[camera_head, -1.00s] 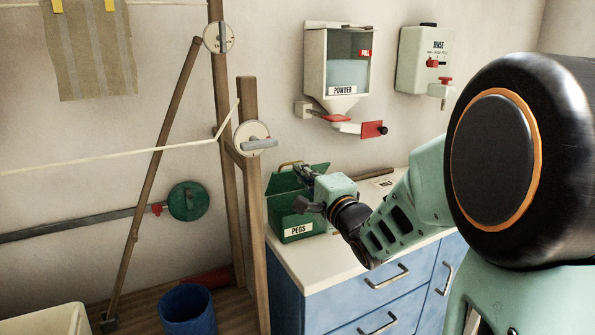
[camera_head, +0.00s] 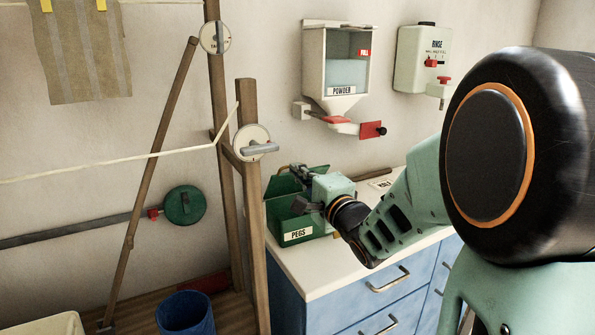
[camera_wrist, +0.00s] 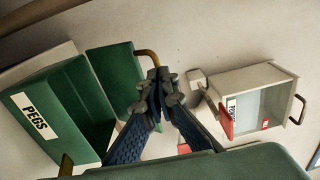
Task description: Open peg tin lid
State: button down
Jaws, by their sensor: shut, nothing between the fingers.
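The green peg tin (camera_head: 283,232), labelled PEGS, stands on the white counter. Its green lid (camera_head: 283,187) is raised and tilted up at the back, so the tin's top is open. In the wrist view the tin (camera_wrist: 60,135) is at the left, and the lid (camera_wrist: 112,80) with its brass handle (camera_wrist: 147,56) is beside my fingers. My gripper (camera_wrist: 157,80) is shut and empty, with its tips close to the handle; I cannot tell whether they touch. In the head view my gripper (camera_head: 300,188) is over the tin's right side and hides part of it and the lid.
A powder dispenser (camera_head: 324,62) and a rinse dispenser (camera_head: 410,60) hang on the wall above the counter (camera_head: 308,277). A wooden post (camera_head: 251,215) stands close left of the tin. A blue bucket (camera_head: 186,313) is on the floor.

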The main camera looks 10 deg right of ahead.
jog(key=shift+w+r+p, duration=0.25)
jog(key=shift+r+p, duration=0.1)
jog(key=shift+p, duration=0.35)
jog(key=shift+w+a+r+g+p, duration=0.1)
jog(key=shift+w+r+g+p, duration=0.25)
jog(key=shift+p, duration=0.45)
jog(key=w+r+g+p, duration=0.1)
jog(key=p, duration=0.5)
jog(key=w+a+r+g+h+p, duration=0.1)
jog(key=w+p, duration=0.1)
jog(key=p, duration=0.4)
jog(key=w+r+g+p, duration=0.1)
jog(key=w+g+p, duration=0.1)
jog(key=p, duration=0.5)
jog(key=shift+w+a+r, duration=0.1)
jog(key=shift+a+r, duration=0.2)
jog(key=shift+r, duration=0.1)
jog(key=shift+g+h, duration=0.3)
jog(key=shift+g, duration=0.25)
jog(key=shift+w+a+p, duration=0.25)
jog(key=shift+w+p, duration=0.45)
jog(key=shift+w, duration=0.2)
jog(key=shift+w+a+p, duration=0.25)
jog(key=shift+w+p, duration=0.4)
jog(key=shift+w, duration=0.3)
jog(key=shift+w+a+p, duration=0.25)
jog(key=shift+w+p, duration=0.45)
jog(key=shift+w, duration=0.2)
jog(key=shift+r, duration=0.1)
